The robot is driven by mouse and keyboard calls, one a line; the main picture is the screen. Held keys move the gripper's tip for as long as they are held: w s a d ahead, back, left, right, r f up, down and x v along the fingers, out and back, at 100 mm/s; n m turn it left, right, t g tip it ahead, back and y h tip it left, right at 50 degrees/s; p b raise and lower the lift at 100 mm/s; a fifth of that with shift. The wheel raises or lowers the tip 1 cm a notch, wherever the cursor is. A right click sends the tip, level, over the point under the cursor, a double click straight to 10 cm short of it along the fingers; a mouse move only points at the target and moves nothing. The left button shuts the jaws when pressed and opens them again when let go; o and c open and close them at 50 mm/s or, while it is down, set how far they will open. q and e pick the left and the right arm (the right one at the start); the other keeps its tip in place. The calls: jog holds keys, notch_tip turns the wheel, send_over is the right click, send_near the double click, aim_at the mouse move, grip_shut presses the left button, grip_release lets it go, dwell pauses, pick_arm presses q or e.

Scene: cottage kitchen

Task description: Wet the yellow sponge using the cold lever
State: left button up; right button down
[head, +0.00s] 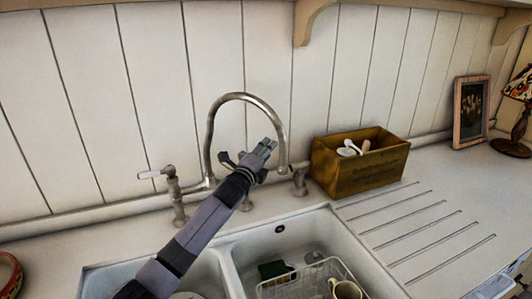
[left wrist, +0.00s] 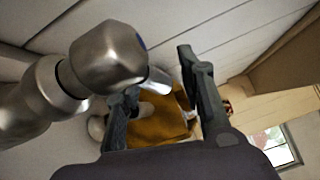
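The tap has a tall arched metal spout (head: 211,140). A metal valve stands right of the spout (head: 299,181). In the left wrist view, a metal valve body with a blue mark (left wrist: 108,60) carries a pale-tipped lever (left wrist: 157,80). My left gripper (head: 268,147) is beside the spout, above the back of the sink. Its fingers are apart in the left wrist view (left wrist: 160,95), and the lever tip shows between them; contact cannot be told. The left valve has a white-tipped lever (head: 150,174). No yellow sponge can be made out. My right gripper is out of view.
The right basin (head: 240,265) holds a dark green block (head: 275,270), a wire rack (head: 300,277) and a cream mug (head: 346,289). A wooden box (head: 360,170) with utensils stands right of the tap. The grooved drainboard (head: 425,225) is clear. A framed picture (head: 470,112) stands behind.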

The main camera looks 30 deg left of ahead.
pick_arm(q)
grip_shut()
dwell(0.6)
